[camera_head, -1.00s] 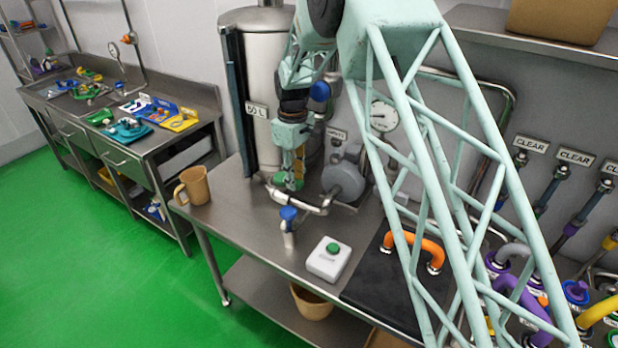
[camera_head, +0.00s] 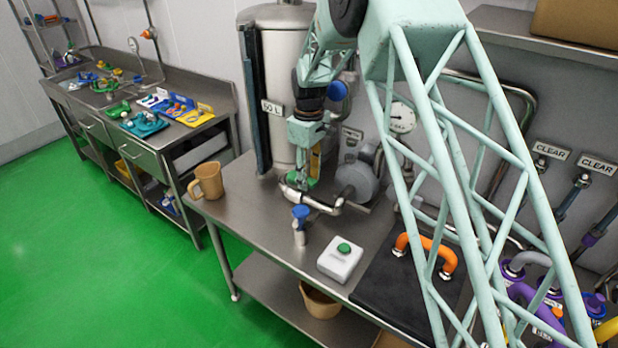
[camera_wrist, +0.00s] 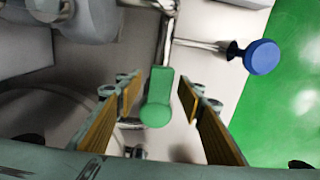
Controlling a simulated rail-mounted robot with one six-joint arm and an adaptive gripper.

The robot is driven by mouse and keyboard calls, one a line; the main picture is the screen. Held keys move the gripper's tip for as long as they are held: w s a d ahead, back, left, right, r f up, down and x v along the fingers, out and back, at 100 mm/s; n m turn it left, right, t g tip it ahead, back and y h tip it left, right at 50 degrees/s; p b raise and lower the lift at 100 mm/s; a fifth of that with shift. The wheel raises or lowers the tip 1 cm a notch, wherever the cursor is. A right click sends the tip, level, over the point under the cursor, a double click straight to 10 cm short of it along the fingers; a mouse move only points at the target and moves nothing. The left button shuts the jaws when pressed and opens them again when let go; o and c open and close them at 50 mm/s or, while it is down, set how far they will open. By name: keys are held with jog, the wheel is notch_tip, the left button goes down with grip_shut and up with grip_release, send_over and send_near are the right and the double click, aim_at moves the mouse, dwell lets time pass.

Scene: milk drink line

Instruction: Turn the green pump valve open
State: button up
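The green pump valve handle (camera_wrist: 157,98) shows in the wrist view as a flat green lever with a rounded end. My gripper (camera_wrist: 160,90) is open, with one yellow-padded finger on each side of the handle and a visible gap on both sides. In the head view my gripper (camera_head: 307,172) points down at the pipe in front of the tank, and the green handle (camera_head: 299,181) is partly hidden behind its fingers. The pump (camera_head: 357,182) is just to the right of my gripper.
A blue valve (camera_head: 300,213) stands on the pipe towards the front; it also shows in the wrist view (camera_wrist: 262,57). The steel tank (camera_head: 284,90) is close behind my gripper. A tan mug (camera_head: 208,181) and a white box with a green button (camera_head: 341,262) stand on the table.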

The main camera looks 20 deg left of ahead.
aim_at(309, 180)
jog(key=shift+r, duration=0.1)
notch_tip(309, 180, up, 12)
dwell(0.9)
dwell(0.5)
jog(key=s+d+r+m+t+b, duration=0.1)
jog(key=s+d+r+m, duration=0.15)
jog(key=d+r, duration=0.55)
jog(key=s+d+r+m+b, duration=0.1)
jog(key=s+d+r, duration=0.2)
jog(key=d+r, duration=0.5)
jog(key=s+d+r+m+b, duration=0.1)
jog(key=s+d+r+m, duration=0.15)
jog(key=s+d, duration=0.45)
jog(key=s+d+r+m, duration=0.2)
jog(key=s+d+r, duration=0.2)
jog(key=d, duration=0.6)
jog(key=s+d+r+m+t+b, duration=0.2)
jog(key=s+d+m, duration=0.1)
jog(key=s+d, duration=1.05)
jog(key=s+d+f+m, duration=0.2)
jog(key=s+d+f, duration=0.1)
jog(key=s, duration=0.7)
jog(key=s+d+f+m+t+b, duration=0.1)
jog(key=s+f, duration=0.3)
jog(key=s, duration=0.7)
jog(key=shift+d+m, duration=0.8)
jog(key=shift+d, duration=0.1)
